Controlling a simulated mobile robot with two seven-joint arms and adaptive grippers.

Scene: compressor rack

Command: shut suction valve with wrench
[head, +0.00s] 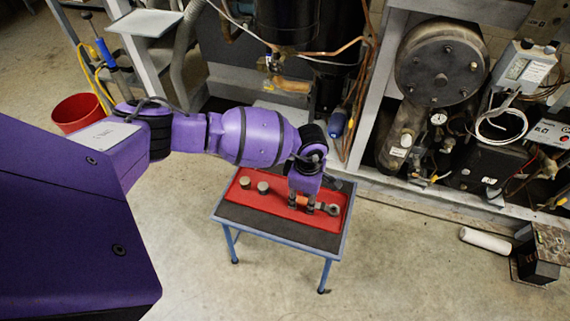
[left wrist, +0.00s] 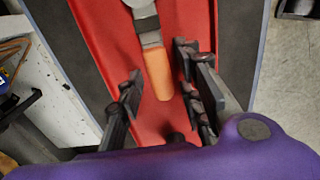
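The wrench lies on a red tray (head: 240,196) on a small table. Its grey head (head: 333,208) shows right of my left gripper (head: 312,207). In the left wrist view the orange handle (left wrist: 157,74) lies between the spread fingers of the gripper (left wrist: 158,88), with a gap on both sides. The gripper is open and points down, close over the handle. A brass fitting (head: 271,63) with an orange-brown part (head: 293,86) sits on the rack's pipework; I cannot tell if it is the suction valve. My right gripper is not in view.
Two small round caps (head: 263,187) (head: 245,182) stand on the tray's left part. The rack holds a large round compressor (head: 440,70), hoses and gauges behind the table. A red bucket (head: 79,113) stands at the left. The floor in front is clear.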

